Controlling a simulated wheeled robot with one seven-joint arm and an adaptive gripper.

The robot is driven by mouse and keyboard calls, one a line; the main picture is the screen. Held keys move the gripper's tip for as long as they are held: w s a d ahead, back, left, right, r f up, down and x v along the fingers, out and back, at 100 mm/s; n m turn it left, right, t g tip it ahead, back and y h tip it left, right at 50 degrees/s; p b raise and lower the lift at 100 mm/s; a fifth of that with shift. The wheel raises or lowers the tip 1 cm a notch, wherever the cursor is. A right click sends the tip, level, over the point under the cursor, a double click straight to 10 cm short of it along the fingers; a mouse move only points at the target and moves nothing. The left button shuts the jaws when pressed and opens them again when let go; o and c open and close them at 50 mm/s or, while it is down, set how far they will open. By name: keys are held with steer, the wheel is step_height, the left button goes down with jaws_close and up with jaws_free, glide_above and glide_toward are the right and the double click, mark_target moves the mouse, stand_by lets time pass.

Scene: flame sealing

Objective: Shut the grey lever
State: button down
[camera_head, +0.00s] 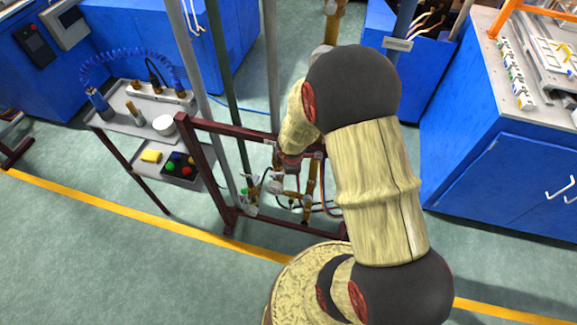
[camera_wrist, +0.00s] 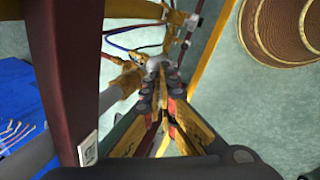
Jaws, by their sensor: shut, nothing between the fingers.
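In the wrist view my gripper (camera_wrist: 160,72) is shut, with its fingers together and nothing seen between them. Its tips are close to brass-coloured pipework (camera_wrist: 136,74) with thin hoses. I cannot pick out the grey lever for certain: a rounded grey piece shows right at the fingertips, and I cannot tell whether it is the lever or whether I touch it. In the head view my arm reaches down to the burner pipework (camera_head: 311,178) inside the dark red frame, and the pipework is small and partly hidden there.
The dark red frame (camera_head: 196,165) stands around the pipework; its post (camera_wrist: 62,75) is close on the left in the wrist view. A blue cabinet (camera_head: 490,175) stands right.

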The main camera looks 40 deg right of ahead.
steer(key=s+d+f+t+y, duration=0.1)
steer(key=s+d+f+t, duration=0.1)
steer(key=f, duration=0.4)
steer(key=shift+s+d+m+y, duration=0.3)
steer(key=shift+s, duration=0.3)
stand_by(0.5)
steer(key=shift+r, duration=0.1)
stand_by(0.5)
